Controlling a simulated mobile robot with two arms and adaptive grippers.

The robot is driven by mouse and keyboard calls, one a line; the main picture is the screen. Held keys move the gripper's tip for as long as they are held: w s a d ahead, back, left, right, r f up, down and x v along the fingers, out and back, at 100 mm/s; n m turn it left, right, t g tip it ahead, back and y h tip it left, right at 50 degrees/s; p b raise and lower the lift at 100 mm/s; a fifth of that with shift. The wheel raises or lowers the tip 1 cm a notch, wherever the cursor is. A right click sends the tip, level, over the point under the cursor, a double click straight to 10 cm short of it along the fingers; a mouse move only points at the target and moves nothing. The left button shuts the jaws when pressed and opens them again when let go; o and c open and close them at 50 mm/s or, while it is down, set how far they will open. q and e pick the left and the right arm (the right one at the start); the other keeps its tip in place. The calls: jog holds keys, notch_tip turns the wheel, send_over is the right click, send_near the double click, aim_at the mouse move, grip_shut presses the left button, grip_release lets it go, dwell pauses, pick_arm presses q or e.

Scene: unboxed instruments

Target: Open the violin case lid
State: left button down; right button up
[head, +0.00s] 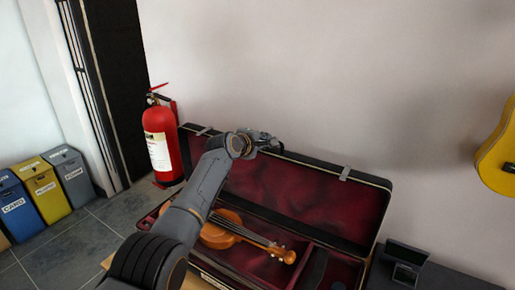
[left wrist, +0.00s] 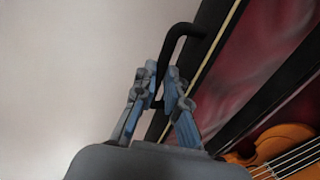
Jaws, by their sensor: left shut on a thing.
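The violin case (head: 338,266) is open, with its dark red lining showing. Its lid (head: 310,192) stands raised at the back, close to the wall. The violin (head: 226,232) lies in the case, and part of it shows at the lower right of the left wrist view (left wrist: 285,150). My left gripper (head: 265,143) is at the lid's top edge. In the left wrist view its fingers (left wrist: 160,82) are closed around the lid's black handle (left wrist: 178,42). My left arm hides part of the case and violin. My right gripper is not in view.
A red fire extinguisher (head: 162,140) stands left of the case near the wall. Blue, yellow and grey bins (head: 42,188) stand at the far left. A yellow guitar (head: 498,155) hangs at the right. A dark open box (head: 405,262) sits right of the case.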

pick_arm(q)
jog(key=shift+w+d+r, duration=0.45)
jog(key=shift+w, duration=0.25)
jog(key=shift+w+r, duration=0.1)
jog(key=c, duration=1.4)
grip_release()
jog(key=shift+s+f, duration=0.25)
jog(key=shift+a, duration=0.1)
jog(key=v, duration=1.2)
